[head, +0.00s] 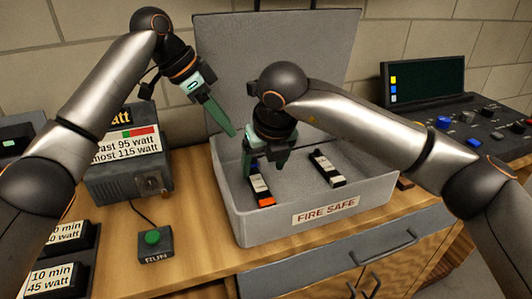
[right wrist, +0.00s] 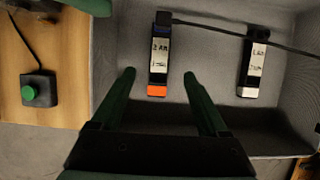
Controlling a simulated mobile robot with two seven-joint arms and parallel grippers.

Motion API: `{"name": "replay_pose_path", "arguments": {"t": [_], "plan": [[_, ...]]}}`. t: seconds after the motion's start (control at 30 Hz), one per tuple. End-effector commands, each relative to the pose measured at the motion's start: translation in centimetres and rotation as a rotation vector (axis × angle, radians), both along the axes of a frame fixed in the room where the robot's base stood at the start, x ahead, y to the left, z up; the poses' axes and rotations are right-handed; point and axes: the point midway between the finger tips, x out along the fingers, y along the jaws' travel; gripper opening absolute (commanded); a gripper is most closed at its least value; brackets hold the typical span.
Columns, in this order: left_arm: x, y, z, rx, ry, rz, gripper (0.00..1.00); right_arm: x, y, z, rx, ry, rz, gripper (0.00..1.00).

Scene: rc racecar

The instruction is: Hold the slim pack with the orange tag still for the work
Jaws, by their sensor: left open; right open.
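The slim pack with the orange tag (head: 262,189) lies in the grey FIRE SAFE box (head: 298,226), toward its left side. In the right wrist view the pack (right wrist: 158,60) has a white label, a dark top end and an orange lower end. My right gripper (head: 264,172) is open above the pack's far end, and its fingers (right wrist: 157,78) appear on either side of the orange end without visibly touching it. My left gripper (head: 234,134) is in the air over the box's left rear edge; the head view shows its fingers from the side.
A second slim pack with a white end (head: 327,168) lies to the right in the box. A dark cable (right wrist: 225,32) runs across the box from near the orange-tagged pack. A green RUN button (head: 153,238) stands left of the box, and a control panel (head: 455,120) stands right.

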Motion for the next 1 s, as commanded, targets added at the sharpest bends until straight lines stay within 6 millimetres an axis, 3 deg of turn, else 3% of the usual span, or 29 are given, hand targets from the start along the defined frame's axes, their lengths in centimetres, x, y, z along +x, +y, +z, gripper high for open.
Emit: {"name": "replay_pose_path", "arguments": {"t": [0.2,0.4,0.83,1.0], "plan": [[0.0,0.0,0.0,0.000,0.000,0.000,0.50,1.4,0.6,-4.0,0.001,0.004,0.001,0.78],[0.0,0.0,0.0,0.000,0.000,0.000,0.50,2.4,0.8,-6.2,0.001,0.001,0.002,0.78],[0.0,0.0,0.0,0.000,0.000,0.000,0.50,2.7,0.9,-6.9,0.001,0.000,0.002,0.78],[0.0,0.0,0.0,0.000,0.000,0.000,0.50,2.7,0.9,-6.9,0.001,0.000,0.002,0.58]]}}
